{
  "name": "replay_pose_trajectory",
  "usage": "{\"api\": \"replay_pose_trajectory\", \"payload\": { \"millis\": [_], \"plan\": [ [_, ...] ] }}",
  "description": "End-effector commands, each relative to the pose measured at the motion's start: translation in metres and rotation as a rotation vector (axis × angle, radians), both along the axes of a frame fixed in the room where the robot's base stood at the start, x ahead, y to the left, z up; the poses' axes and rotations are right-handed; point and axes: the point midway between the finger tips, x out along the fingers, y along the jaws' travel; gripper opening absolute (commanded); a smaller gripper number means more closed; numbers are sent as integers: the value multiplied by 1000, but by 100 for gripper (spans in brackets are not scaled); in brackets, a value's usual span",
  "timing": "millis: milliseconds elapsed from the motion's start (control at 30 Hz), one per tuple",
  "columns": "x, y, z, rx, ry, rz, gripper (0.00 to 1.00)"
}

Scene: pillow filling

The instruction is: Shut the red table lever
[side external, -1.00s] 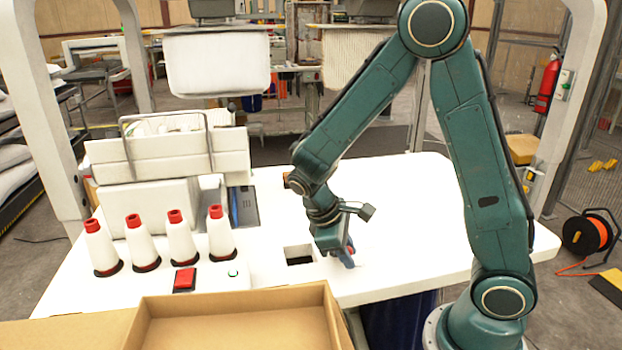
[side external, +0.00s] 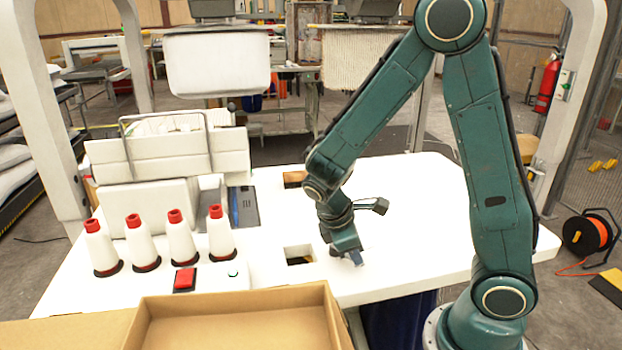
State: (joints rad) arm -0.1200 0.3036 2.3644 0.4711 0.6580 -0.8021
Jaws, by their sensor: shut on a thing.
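My gripper (side external: 356,259) is low at the white table (side external: 420,225), just right of the nearer square opening (side external: 299,255). It points down and its fingertips are close to the table top. The jaws are shut on the red table lever, which the gripper body hides from this side. No red of the lever shows now, so its angle cannot be told.
Several white cones with red tops (side external: 180,240) stand at the left behind a red button (side external: 185,279). A cardboard box (side external: 240,295) is at the front. A second opening (side external: 293,180) lies farther back. The table's right side is clear.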

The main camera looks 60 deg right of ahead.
Motion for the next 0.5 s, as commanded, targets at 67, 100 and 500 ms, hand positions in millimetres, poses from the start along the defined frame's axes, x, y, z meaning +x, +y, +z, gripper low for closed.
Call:
{"api": "replay_pose_trajectory", "payload": {
  "millis": [67, 100, 500],
  "plan": [
    [-1, -3, 0, 1, -3, 72, 0],
    [-1, -5, 0, 1, -2, 110, 0],
    [0, -24, 0, 1, -5, 486, 0]
  ]
}}
